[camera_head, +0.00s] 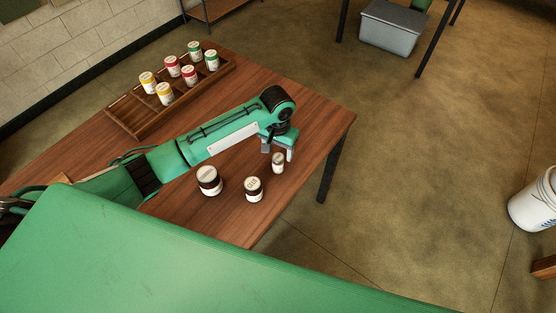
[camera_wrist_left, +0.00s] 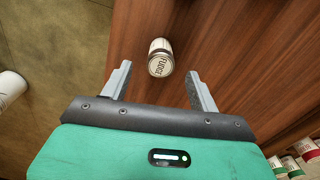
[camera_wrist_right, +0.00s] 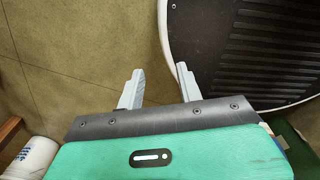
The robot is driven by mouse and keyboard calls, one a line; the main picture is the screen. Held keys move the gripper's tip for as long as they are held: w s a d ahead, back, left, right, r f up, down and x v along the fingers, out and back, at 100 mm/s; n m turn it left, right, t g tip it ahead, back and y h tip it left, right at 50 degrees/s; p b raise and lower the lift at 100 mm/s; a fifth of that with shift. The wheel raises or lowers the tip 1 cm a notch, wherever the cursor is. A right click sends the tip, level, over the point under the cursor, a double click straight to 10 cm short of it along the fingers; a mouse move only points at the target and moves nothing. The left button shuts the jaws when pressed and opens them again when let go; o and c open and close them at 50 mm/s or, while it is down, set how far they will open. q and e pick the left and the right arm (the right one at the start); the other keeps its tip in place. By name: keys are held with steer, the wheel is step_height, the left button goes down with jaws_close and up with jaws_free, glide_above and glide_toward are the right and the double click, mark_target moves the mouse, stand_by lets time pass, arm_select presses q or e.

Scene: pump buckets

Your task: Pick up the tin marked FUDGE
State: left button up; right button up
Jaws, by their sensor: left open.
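The FUDGE tin (camera_wrist_left: 160,58) is small, with its pale lid and lettering facing the left wrist view. It stands on the wooden table, just beyond and between the finger lines of my left gripper (camera_wrist_left: 158,82). In the head view, the small pale tin (camera_head: 278,163) close to my left gripper (camera_head: 277,150) looks like the same one; its lettering is too small to read there. My left gripper is open, with nothing between its fingers. My right gripper (camera_wrist_right: 158,80) is open and empty, away from the table over the floor; it does not show in the head view.
A wooden tray (camera_head: 125,117) with several coloured tins lies further back. A white bucket (camera_head: 532,205) stands on the floor right. The table's right end is clear.

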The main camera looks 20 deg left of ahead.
mark_target(278, 157)
arm_select(q)
step_height(278, 157, down, 3)
steer(key=shift+r+p, duration=0.1)
steer(key=shift+p, duration=0.4)
steer(key=f, duration=0.2)
steer(key=f+p, duration=0.1)
steer(key=shift+w+f, duration=0.25)
steer(key=shift+f, duration=0.25)
steer(key=c, duration=1.1)
arm_select(e)
steer(key=w+r, duration=0.1)
steer(key=w+a+r, duration=0.1)
steer(key=w, duration=0.1)
steer(key=shift+a+r, duration=0.1)
steer(key=shift+a, duration=0.05)
